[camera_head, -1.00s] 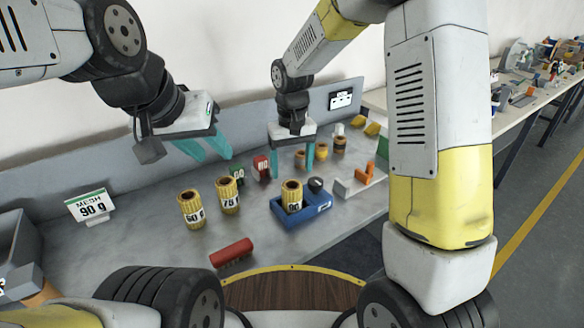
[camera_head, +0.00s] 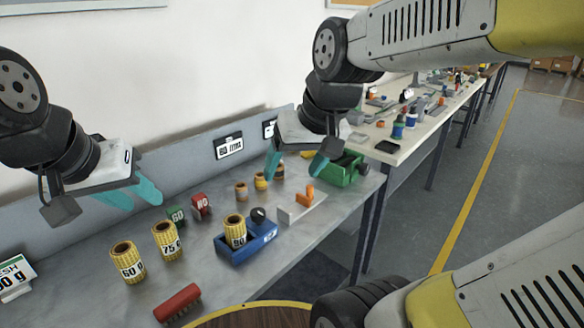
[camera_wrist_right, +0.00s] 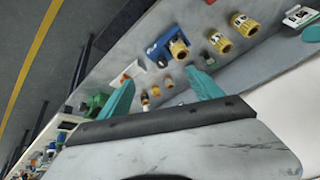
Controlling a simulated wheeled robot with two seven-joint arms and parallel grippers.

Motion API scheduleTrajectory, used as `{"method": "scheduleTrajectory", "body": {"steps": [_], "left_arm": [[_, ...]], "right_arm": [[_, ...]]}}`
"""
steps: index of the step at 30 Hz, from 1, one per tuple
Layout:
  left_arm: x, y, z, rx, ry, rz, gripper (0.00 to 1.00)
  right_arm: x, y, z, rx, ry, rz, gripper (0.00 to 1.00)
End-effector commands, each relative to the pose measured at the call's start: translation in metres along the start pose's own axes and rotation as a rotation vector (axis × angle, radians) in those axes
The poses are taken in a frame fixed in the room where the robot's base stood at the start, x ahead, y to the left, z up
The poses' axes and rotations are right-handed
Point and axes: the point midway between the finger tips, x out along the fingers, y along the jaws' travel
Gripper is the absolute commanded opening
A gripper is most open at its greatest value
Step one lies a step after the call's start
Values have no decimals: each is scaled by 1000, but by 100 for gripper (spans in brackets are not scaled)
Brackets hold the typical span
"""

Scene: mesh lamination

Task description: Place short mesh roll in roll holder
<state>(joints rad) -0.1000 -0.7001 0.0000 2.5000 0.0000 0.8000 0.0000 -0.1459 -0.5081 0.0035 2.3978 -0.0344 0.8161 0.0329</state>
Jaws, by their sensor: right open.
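The blue roll holder (camera_head: 262,238) sits on the grey table with a yellow 90-labelled mesh roll (camera_head: 235,230) upright in it and a dark round part beside the roll. Several small short rolls stand in a row behind it, including a brownish one (camera_head: 241,192) and a yellow one (camera_head: 260,181). My right gripper (camera_head: 295,167) is open and empty above the table's far end. In the right wrist view the short rolls (camera_wrist_right: 155,90) appear between its spread fingers (camera_wrist_right: 163,80). My left gripper (camera_head: 136,199) is open and empty above the table's left part.
Yellow 60 g (camera_head: 127,263) and 75 g (camera_head: 166,241) rolls stand left of the holder. A red tool (camera_head: 178,303) lies in front. GO (camera_head: 176,216) and NG (camera_head: 200,207) blocks stand behind. An orange piece (camera_head: 304,195) and a green bin (camera_head: 342,172) are at right.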

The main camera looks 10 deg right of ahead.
Motion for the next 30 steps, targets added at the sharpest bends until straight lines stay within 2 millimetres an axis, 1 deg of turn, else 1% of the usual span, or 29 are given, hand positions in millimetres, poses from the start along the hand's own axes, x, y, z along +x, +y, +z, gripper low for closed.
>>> {"method": "scheduleTrajectory", "body": {"steps": [1,3,6,9,30], "left_arm": [[0,0,0,0,0,0,36],[0,0,0,0,0,0,36],[0,0,0,0,0,0,36],[0,0,0,0,0,0,36],[0,0,0,0,0,0,36]], "right_arm": [[-8,3,9,11,32,0,75],[-14,5,18,22,62,-2,75],[-20,6,28,32,90,-3,75],[-22,7,32,36,103,-4,75],[-22,7,32,36,105,-4,75]]}}
